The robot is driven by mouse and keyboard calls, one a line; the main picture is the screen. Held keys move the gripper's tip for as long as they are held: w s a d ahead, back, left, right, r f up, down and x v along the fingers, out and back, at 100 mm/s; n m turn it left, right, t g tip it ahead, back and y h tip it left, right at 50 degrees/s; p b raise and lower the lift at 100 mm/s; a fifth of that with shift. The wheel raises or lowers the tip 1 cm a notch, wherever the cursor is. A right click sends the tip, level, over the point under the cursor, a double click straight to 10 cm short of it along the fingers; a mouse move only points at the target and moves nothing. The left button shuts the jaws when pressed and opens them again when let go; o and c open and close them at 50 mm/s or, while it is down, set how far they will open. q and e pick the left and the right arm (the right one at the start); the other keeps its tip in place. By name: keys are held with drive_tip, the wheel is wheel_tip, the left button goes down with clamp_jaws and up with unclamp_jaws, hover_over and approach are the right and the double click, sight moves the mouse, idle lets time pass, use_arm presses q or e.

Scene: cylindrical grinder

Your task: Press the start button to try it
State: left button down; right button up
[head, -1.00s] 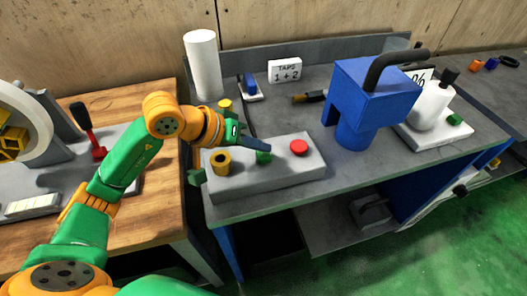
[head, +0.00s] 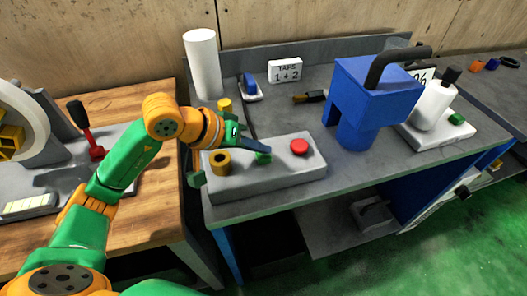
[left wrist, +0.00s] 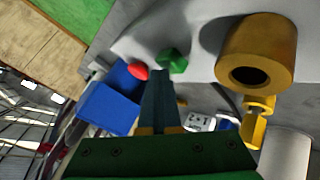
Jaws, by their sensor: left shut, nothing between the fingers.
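A grey control box (head: 290,178) lies on the grey bench and carries a green button (head: 263,159), a red button (head: 299,146) and a yellow ring-shaped part (head: 220,162). My left gripper (head: 262,151) is shut and empty, with its tips right at the green button and partly covering it. In the left wrist view, the shut fingers (left wrist: 160,90) point toward the green button (left wrist: 172,61), with the red button (left wrist: 138,71) beside it. I cannot tell whether the tips touch the green button. My right gripper is not in view.
A blue machine (head: 372,95) with a black handle stands right of the box. A white cylinder (head: 202,65), a "TAPS 1 + 2" sign (head: 285,71) and a white bottle (head: 434,105) stand on the bench. A wooden table (head: 150,225) is at left.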

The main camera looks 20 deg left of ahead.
sight(259, 157)
use_arm(q)
drive_tip(key=shift+f, duration=0.15)
idle(0.3)
drive_tip(key=shift+r+p, duration=0.5)
drive_tip(key=shift+r, duration=0.5)
wheel_tip(259, 157, up, 5)
drive_tip(key=p, duration=0.3)
drive_tip(key=shift+r, duration=0.1)
